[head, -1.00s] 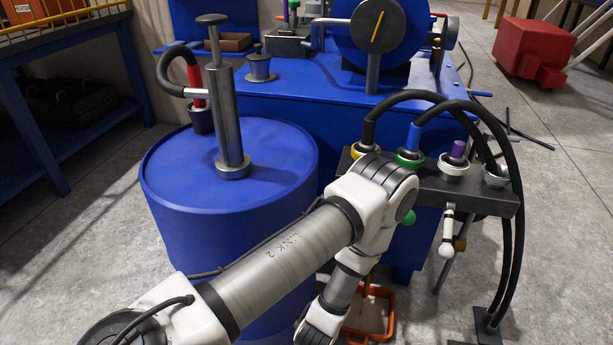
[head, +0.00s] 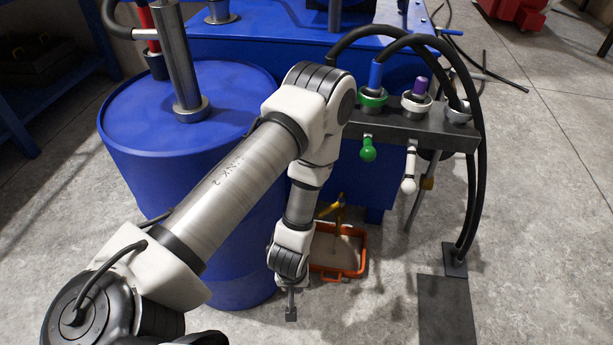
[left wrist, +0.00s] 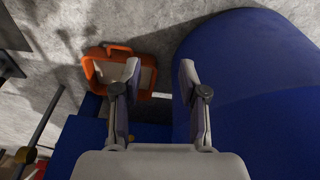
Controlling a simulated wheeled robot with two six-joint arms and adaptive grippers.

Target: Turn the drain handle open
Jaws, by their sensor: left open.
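A yellow drain fitting with what looks like its handle (head: 336,207) shows low in front of the blue tank, above an orange tray (head: 362,262). The handle's exact position is too small to tell. My left gripper (head: 290,312) points down to the left of the tray, apart from the yellow part. In the left wrist view, my left gripper (left wrist: 160,70) is open with nothing between its fingertips. The orange tray (left wrist: 91,73) lies beyond the left finger. A small yellow bit shows low between the finger bases, mostly hidden. My right gripper is not in view.
A blue drum (head: 225,100) stands close to my left arm; it fills the right of the left wrist view (left wrist: 250,90). A grey manifold bar (head: 440,130) with green and white handles and black hoses stands to the right.

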